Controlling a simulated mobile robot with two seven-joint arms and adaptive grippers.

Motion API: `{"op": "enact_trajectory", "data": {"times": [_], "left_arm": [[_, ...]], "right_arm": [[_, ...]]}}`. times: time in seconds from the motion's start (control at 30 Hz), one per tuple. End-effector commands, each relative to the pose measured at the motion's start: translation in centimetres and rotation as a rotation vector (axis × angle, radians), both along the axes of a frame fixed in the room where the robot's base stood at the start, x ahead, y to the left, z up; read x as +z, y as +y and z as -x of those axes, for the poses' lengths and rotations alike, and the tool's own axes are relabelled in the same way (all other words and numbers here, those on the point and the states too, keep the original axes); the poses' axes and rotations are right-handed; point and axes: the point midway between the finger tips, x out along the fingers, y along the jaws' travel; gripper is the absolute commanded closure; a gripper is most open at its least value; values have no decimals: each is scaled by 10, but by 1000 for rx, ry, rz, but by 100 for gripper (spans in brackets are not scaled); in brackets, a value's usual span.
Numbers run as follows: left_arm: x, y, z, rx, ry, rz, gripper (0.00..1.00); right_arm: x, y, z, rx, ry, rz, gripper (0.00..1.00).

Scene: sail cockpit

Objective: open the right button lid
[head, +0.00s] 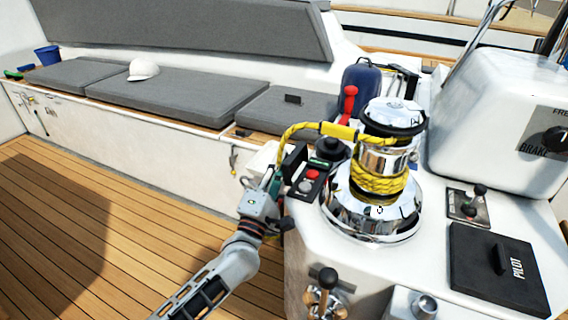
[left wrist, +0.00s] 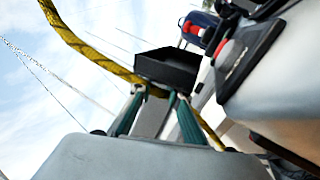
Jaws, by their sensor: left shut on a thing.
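A black button lid (head: 294,159) stands raised at the left edge of the winch console, beside a small panel with a red button (head: 312,174). My left gripper (head: 275,184) is at the lid's left side, shut on it. In the left wrist view the black lid (left wrist: 168,68) sits between the green fingertips (left wrist: 160,98), and the red button (left wrist: 224,48) shows uncovered to its right. I cannot tell from the markings whether this is the right lid. My right gripper is not in view.
A chrome winch (head: 376,205) wrapped with yellow rope (head: 318,127) stands just right of the panel, and the rope passes close above the lid. A black PILOT cover (head: 497,268) and a small lever (head: 478,190) are further right. The wooden deck at left is clear.

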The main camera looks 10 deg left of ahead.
Motion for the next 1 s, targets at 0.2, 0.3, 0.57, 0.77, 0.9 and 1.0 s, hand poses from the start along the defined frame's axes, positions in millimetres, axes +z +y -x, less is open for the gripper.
{"op": "enact_trajectory", "data": {"times": [0.2, 0.3, 0.57, 0.77, 0.9, 1.0], "left_arm": [[-6, 3, -1, -1, 39, 107, 100], [-8, 5, -1, -1, 49, 138, 100], [-8, 6, -2, 0, 59, 172, 100], [-8, 6, -2, -1, 60, 174, 100], [-8, 6, -2, 0, 59, 173, 100], [-8, 6, -2, 0, 59, 173, 77]], "right_arm": [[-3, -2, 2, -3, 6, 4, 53], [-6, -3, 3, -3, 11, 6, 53], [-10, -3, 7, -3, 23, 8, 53], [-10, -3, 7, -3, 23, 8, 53], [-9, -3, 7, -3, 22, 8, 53], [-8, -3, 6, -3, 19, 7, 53]]}}
